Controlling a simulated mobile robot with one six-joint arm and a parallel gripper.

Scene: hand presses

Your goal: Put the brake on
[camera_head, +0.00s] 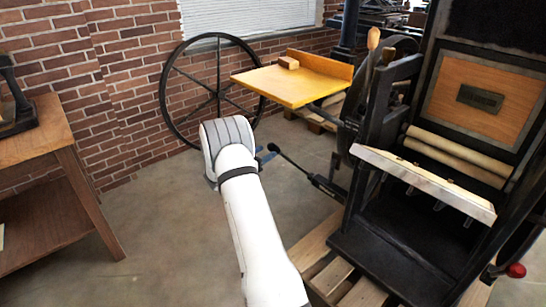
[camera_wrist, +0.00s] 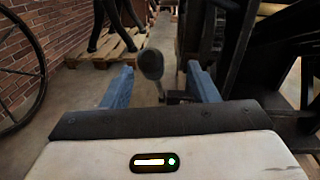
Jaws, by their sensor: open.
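A black lever with a rounded end (camera_head: 290,160) sticks out from the left side of the black press (camera_head: 395,225), low down, toward my gripper. In the wrist view, the lever's rounded dark end (camera_wrist: 151,65) shows between the two blue fingers of my gripper (camera_wrist: 160,70), nearer the left finger, with a gap on both sides. My gripper is open and holds nothing. In the head view, my white arm hides most of my gripper; a bit of blue finger (camera_head: 266,158) shows beside the lever's end. No label on the lever is visible.
A large spoked wheel (camera_head: 166,88) and a yellow feed board (camera_head: 290,86) stand behind. A wood-handled lever (camera_head: 373,40) rises on the press's left side. A red knob (camera_head: 516,270) is at lower right. Pallet slats (camera_head: 325,270) lie underneath. A wooden table (camera_head: 45,150) stands left; floor between is clear.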

